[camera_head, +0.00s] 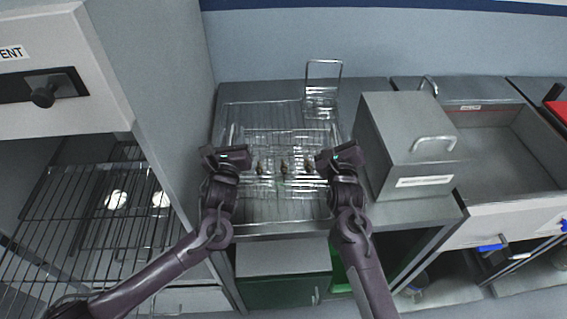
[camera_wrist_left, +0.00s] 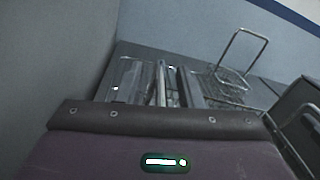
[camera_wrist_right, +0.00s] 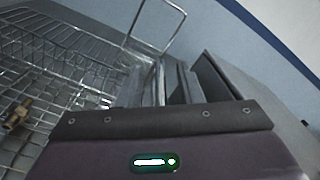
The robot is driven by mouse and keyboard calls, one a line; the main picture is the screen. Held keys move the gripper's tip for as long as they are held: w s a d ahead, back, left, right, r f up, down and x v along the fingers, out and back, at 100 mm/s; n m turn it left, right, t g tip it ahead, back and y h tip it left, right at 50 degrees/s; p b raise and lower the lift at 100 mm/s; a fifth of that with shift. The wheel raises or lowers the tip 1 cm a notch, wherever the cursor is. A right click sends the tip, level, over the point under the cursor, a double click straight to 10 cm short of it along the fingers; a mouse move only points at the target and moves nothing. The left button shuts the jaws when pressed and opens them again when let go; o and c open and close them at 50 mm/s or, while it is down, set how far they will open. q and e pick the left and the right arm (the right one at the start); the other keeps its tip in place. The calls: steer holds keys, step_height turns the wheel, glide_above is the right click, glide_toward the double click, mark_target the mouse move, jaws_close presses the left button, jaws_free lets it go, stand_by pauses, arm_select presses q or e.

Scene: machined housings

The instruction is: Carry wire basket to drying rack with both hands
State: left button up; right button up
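The wire basket (camera_head: 287,150) stands on the steel counter in the head view, with several small brass fittings (camera_head: 284,167) in it. My left gripper (camera_head: 236,157) is at its left side and my right gripper (camera_head: 336,157) at its right side. The right wrist view shows the basket's mesh (camera_wrist_right: 60,70) just left of the gripper. Both pairs of fingers show a narrow gap, with no basket part clearly between them. Contact with the basket is unclear. A drying rack cannot be told for certain; wire shelving (camera_head: 90,215) shows in the open cabinet at left.
A small wire basket with a tall handle (camera_head: 322,100) stands behind. A grey lidded box (camera_head: 405,150) is close on the right, and a sink basin (camera_head: 490,150) lies beyond it. A tall cabinet wall (camera_head: 165,90) bounds the left. A green bin (camera_head: 283,290) is below the counter.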

arm_select(q)
jaws_close()
arm_select(e)
jaws_close()
arm_select(q)
steer(key=shift+a+r, duration=0.1)
arm_select(e)
steer(key=shift+r, duration=0.1)
